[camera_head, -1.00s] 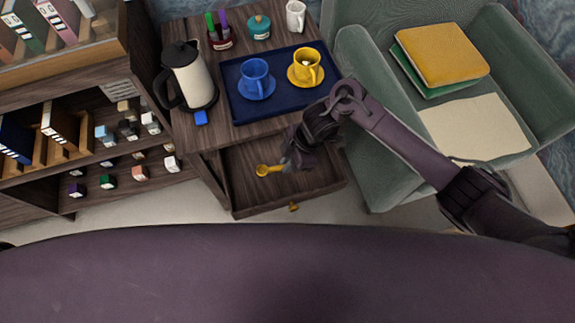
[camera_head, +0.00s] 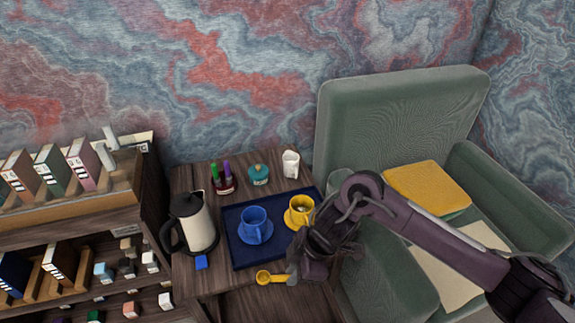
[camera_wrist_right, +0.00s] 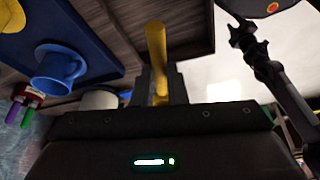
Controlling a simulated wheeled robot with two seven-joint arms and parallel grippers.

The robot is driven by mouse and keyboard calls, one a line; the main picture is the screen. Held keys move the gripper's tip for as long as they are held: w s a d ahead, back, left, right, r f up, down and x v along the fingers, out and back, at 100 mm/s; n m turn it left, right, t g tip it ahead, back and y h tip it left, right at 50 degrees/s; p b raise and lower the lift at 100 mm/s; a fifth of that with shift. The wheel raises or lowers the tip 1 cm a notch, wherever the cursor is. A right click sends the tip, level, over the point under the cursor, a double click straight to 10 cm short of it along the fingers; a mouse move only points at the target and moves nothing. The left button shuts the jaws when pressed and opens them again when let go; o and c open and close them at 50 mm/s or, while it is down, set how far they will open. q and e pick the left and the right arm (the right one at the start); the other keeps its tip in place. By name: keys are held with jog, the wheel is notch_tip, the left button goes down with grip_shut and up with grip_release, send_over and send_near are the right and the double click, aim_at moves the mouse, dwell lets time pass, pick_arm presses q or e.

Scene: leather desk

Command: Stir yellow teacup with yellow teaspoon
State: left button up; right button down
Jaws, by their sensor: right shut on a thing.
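The yellow teacup (camera_head: 299,209) stands on the right part of the blue tray (camera_head: 243,266), partly covered by my right arm. My right gripper (camera_head: 291,277) is shut on the yellow teaspoon (camera_head: 264,277), at the front edge of the small table, below and left of the yellow cup. The spoon's bowl points left in the head view. In the right wrist view the spoon (camera_wrist_right: 156,48) sticks out from between the fingers (camera_wrist_right: 160,90). My left gripper is out of view.
A blue cup (camera_head: 254,226) on a saucer stands left of the yellow cup. A kettle (camera_head: 198,220) stands left of the tray. A pen holder (camera_head: 224,184), a teal pot (camera_head: 258,175) and a white mug (camera_head: 290,163) stand behind. A green armchair (camera_head: 385,275) borders the table's right.

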jog(key=w+d+r+m+t+h+p, duration=0.1)
jog(key=d+r+m+t+h, duration=0.1)
jog(key=d+r+m, duration=0.6)
jog(key=w+d+r+m+t+h+p, duration=0.1)
jog(key=w+d+r+m+t+h, duration=0.1)
jog(key=d+r+m, duration=0.7)
jog(key=shift+w+d+m+t+h+p, duration=0.3)
jog(key=shift+d+m+t, duration=0.1)
jog(key=shift+m, duration=0.5)
